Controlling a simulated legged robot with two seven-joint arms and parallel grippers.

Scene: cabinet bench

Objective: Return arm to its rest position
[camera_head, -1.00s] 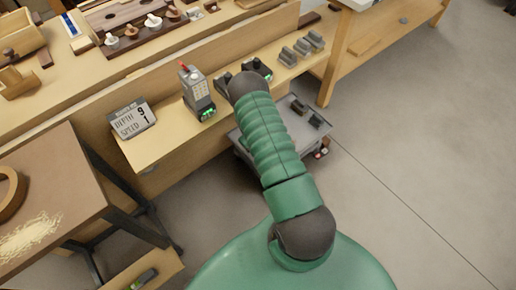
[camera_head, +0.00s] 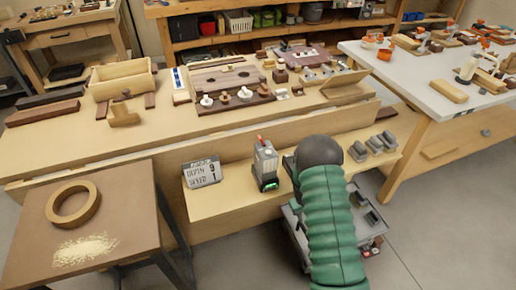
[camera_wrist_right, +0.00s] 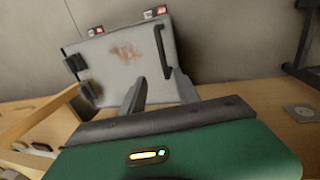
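My green ribbed arm (camera_head: 333,235) with a dark rounded joint (camera_head: 318,151) reaches up from the bottom of the head view, in front of the bench's low shelf. No gripper fingertips show in the head view. In the right wrist view my right gripper (camera_wrist_right: 160,88) has its two dark fingers apart, with nothing between them. A grey cart (camera_wrist_right: 122,52) with a dark handle lies beyond the fingers, over the floor. My left gripper is not in view.
The low shelf holds a grey device (camera_head: 265,165), a depth and speed sign (camera_head: 202,172) and grey blocks (camera_head: 371,145). The wooden bench (camera_head: 70,143) stands behind it. A brown side table (camera_head: 125,215) is at left, a white-topped table (camera_head: 410,75) at right. Floor (camera_head: 455,220) is clear at right.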

